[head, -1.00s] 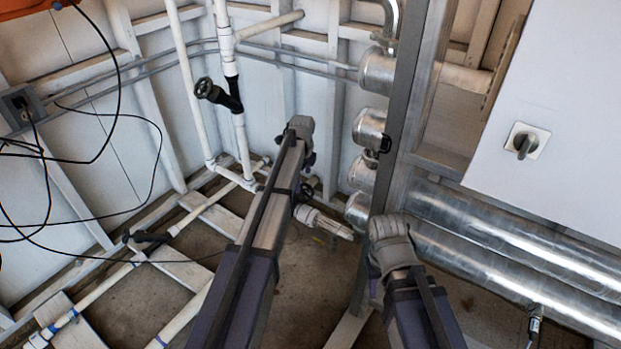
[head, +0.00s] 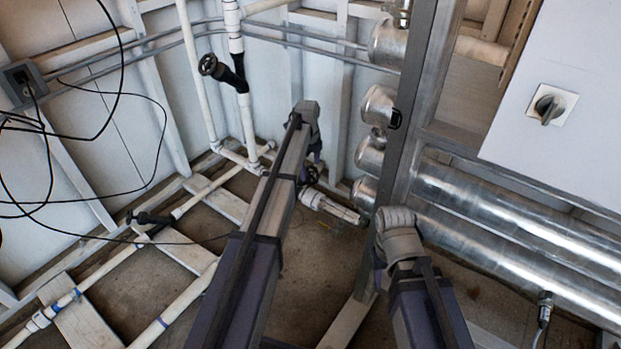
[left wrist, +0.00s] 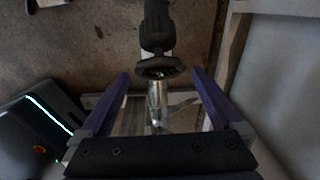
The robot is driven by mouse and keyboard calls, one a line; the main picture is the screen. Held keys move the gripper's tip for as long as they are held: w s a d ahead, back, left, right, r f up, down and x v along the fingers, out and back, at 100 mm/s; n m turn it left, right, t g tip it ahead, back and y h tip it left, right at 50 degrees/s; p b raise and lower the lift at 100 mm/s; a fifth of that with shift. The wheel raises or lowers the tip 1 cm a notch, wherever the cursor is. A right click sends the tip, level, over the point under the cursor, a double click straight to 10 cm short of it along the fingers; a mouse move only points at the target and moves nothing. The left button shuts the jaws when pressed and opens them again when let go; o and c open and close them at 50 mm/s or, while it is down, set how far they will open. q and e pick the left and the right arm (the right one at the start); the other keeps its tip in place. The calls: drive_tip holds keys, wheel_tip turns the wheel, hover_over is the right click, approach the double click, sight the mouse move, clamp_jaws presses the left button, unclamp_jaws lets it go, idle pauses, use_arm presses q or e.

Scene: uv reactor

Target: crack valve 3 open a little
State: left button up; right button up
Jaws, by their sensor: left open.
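In the left wrist view a black valve body (left wrist: 157,22) with a dark round handwheel (left wrist: 158,67) lies ahead of my left gripper (left wrist: 160,77). The gripper is open, with its two purple fingers on either side of the handwheel and visible gaps to both. In the head view a small dark handwheel (head: 309,174) shows just right of my left arm, low by the wall; my left fingers are not clear there. No valve number is readable. My right arm is in the head view, but its gripper is not visible.
Another black valve (head: 222,72) sits on the upright white pipe, and a black-handled valve (head: 150,217) on a floor pipe. Silver canisters (head: 376,104) and a grey post (head: 406,110) stand right of my left arm. Large silver pipes (head: 510,225) run along the right.

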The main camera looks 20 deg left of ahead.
sight(310, 173)
use_arm(q)
drive_tip(key=shift+w+f+b, duration=0.1)
drive_tip(key=shift+f+b, duration=0.9)
drive_tip(key=shift+f, duration=0.55)
use_arm(e)
wheel_tip(310, 173, down, 3)
drive_tip(key=shift+r, duration=0.1)
use_arm(q)
drive_tip(key=shift+r, duration=0.1)
drive_tip(key=shift+c, duration=0.2)
drive_tip(key=c, duration=1)
drive_tip(key=shift+o, duration=0.2)
